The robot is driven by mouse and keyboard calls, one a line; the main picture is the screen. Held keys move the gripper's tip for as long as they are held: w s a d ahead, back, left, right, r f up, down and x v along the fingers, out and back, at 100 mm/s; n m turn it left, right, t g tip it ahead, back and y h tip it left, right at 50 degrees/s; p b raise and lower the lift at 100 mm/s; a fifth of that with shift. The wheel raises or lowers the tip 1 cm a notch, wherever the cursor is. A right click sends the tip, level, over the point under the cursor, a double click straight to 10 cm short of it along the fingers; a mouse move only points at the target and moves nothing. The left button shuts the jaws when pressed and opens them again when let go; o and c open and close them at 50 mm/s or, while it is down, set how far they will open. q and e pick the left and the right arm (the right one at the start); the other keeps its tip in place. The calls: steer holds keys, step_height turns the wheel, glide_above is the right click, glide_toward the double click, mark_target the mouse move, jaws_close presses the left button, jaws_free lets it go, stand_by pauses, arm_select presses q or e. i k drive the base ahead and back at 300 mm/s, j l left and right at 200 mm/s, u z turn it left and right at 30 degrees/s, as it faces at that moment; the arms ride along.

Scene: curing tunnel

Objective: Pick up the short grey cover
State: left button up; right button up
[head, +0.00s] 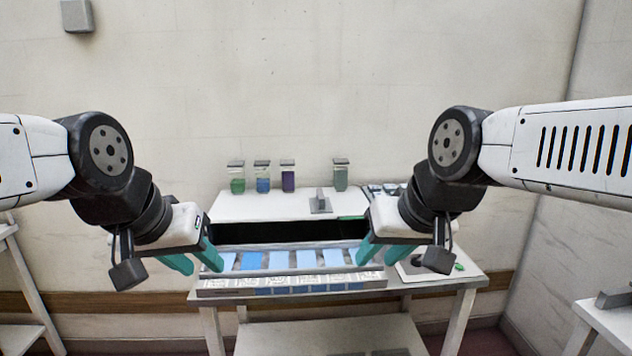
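A small grey plate with an upright handle (320,205) sits on the white top of the tunnel, right of its middle; it may be the short grey cover. Another grey piece (614,298) lies on a side table at the right edge, partly cut off, so I cannot tell which is the cover. My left gripper (204,269) is open and empty, its teal fingers apart at the tunnel's left front. My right gripper (378,262) is open and empty, fingers apart at the right front. Neither gripper touches either grey piece.
A wall stands close behind.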

mark_target(321, 203)
steer(key=i+l+u, duration=0.4)
steer(key=l+u, duration=0.2)
steer(key=i+l+u, duration=0.15)
steer(key=l+u, duration=0.2)
steer(key=i+l+u, duration=0.1)
steer(key=l+u, duration=0.2)
steer(key=l, duration=0.25)
